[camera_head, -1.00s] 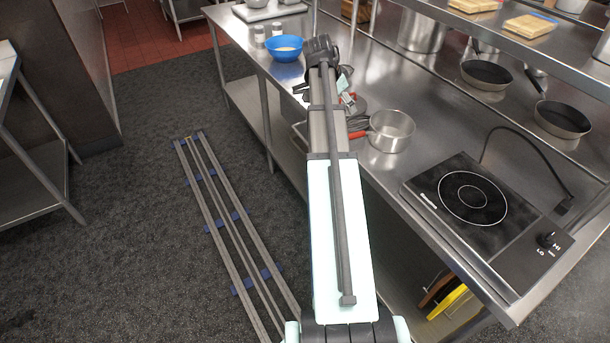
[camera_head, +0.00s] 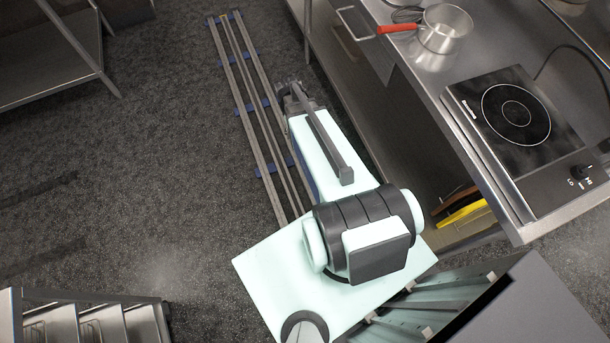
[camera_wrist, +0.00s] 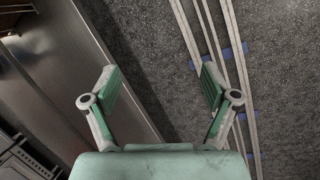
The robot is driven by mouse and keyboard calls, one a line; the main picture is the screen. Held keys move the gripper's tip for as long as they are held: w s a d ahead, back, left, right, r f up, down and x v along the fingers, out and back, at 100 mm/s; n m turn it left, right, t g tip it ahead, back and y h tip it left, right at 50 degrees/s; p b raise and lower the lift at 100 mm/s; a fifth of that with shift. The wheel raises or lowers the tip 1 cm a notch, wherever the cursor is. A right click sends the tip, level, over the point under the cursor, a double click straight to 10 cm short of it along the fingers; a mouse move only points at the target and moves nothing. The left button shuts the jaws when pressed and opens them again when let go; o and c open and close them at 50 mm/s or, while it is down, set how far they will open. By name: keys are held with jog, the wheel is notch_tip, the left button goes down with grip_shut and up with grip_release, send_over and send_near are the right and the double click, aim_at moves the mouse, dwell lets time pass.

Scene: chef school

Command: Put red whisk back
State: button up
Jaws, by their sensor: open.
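The red whisk lies on the steel counter (camera_head: 462,115), its red handle (camera_head: 397,29) toward the front edge and its wire head toward the back. It is close beside the steel pot (camera_head: 446,32); I cannot tell if they touch. The whisk is not in the wrist view. My gripper (camera_wrist: 160,84) is open and empty in the wrist view, with floor and a steel surface beyond its fingers.
A drawer (camera_head: 357,24) appears pulled out from the counter front; its inside is mostly unseen. An induction cooktop (camera_head: 512,115) sits right of the pot. Yellow and brown boards (camera_head: 462,212) stand below the counter.

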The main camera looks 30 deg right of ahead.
jog(key=s+a+f+n+g, duration=0.1)
jog(key=s+a+f+n, duration=0.2)
jog(key=s+a+f, duration=0.3)
jog(key=s+a, duration=0.3)
jog(key=s, duration=0.1)
jog(key=shift+s+f+n+g+y, duration=0.3)
jog(key=shift+s, duration=0.1)
jog(key=shift+o, duration=0.4)
jog(key=s+a+f+n+g, duration=0.1)
jog(key=s+a+f+n, duration=0.1)
jog(key=s, duration=0.5)
jog(key=s+a+f+n+g, duration=0.1)
jog(key=s+a+f, duration=0.1)
jog(key=s+a, duration=0.2)
jog(key=s, duration=0.3)
jog(key=shift+a+n, duration=0.35)
jog(key=shift+n, duration=0.05)
